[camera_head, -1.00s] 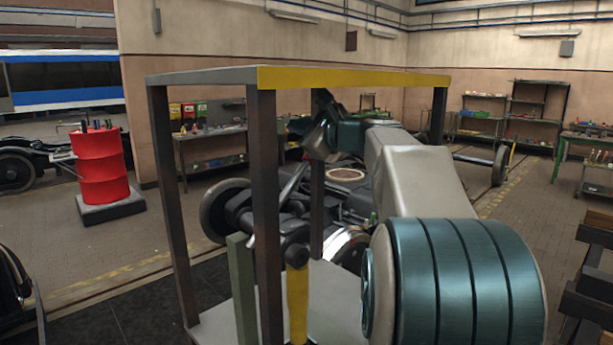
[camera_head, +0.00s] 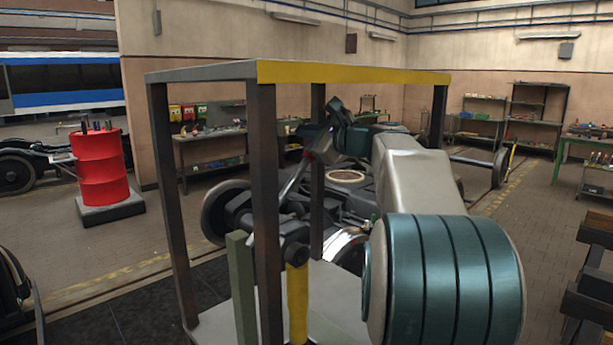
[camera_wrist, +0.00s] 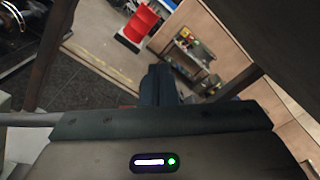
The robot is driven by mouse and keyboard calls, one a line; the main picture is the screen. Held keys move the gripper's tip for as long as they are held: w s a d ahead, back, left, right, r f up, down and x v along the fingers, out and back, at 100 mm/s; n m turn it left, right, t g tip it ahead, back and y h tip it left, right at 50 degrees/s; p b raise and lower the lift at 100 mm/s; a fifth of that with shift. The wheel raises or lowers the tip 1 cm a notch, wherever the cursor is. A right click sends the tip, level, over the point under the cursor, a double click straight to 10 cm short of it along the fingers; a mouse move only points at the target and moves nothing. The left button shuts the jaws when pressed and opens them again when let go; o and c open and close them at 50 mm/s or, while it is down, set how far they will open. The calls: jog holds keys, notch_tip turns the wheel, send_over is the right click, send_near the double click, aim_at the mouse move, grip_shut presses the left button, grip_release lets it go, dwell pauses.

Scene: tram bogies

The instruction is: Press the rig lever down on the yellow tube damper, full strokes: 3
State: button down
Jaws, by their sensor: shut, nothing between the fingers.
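The yellow tube damper (camera_head: 297,305) stands upright at the near side of the rig frame in the head view. A dark pivot (camera_head: 293,252) sits at its top. A slim grey bar (camera_head: 294,183), which looks like the rig lever, slants up and right behind the front post. My gripper (camera_head: 313,158) is shut and empty near that bar's upper end; I cannot tell whether they touch. In the wrist view my dark shut fingers (camera_wrist: 160,82) point away from the camera. A grey rod at the left (camera_wrist: 28,119) may be the lever.
Dark posts (camera_head: 265,200) and a yellow top beam (camera_head: 350,77) frame the rig around my arm. A green post (camera_head: 241,290) stands beside the damper. A bogie (camera_head: 350,205) lies behind the rig.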

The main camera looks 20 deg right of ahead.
jog(key=shift+w+d+f, duration=0.1)
jog(key=shift+d+f, duration=0.1)
jog(key=shift+d, duration=0.1)
jog(key=shift+f, duration=0.1)
jog(key=shift+w+d+f+b, duration=0.25)
jog(key=shift+d+f+b, duration=0.15)
jog(key=shift+d+f, duration=0.25)
jog(key=shift+w+d+f+b, duration=0.25)
jog(key=shift+d+f+b, duration=0.15)
jog(key=shift+d+f, duration=0.2)
jog(key=shift+w+d+f+b, duration=0.2)
jog(key=shift+d+f+b, duration=0.25)
jog(key=shift+d+f, duration=0.25)
jog(key=shift+w+d+f+b, duration=0.2)
jog(key=shift+d+f+b, duration=0.25)
jog(key=shift+f, duration=0.35)
jog(key=shift+w+d+f+b, duration=0.1)
jog(key=shift+d+f+b, duration=0.25)
jog(key=shift+f, duration=0.2)
jog(key=shift+w+d+f+b, duration=0.1)
jog(key=shift+d+f+b, duration=0.2)
jog(key=shift+f, duration=0.25)
jog(key=shift+w+d+f+b, duration=0.1)
jog(key=shift+d+f+b, duration=0.15)
jog(key=shift+f+b, duration=0.25)
jog(key=shift+f, duration=0.15)
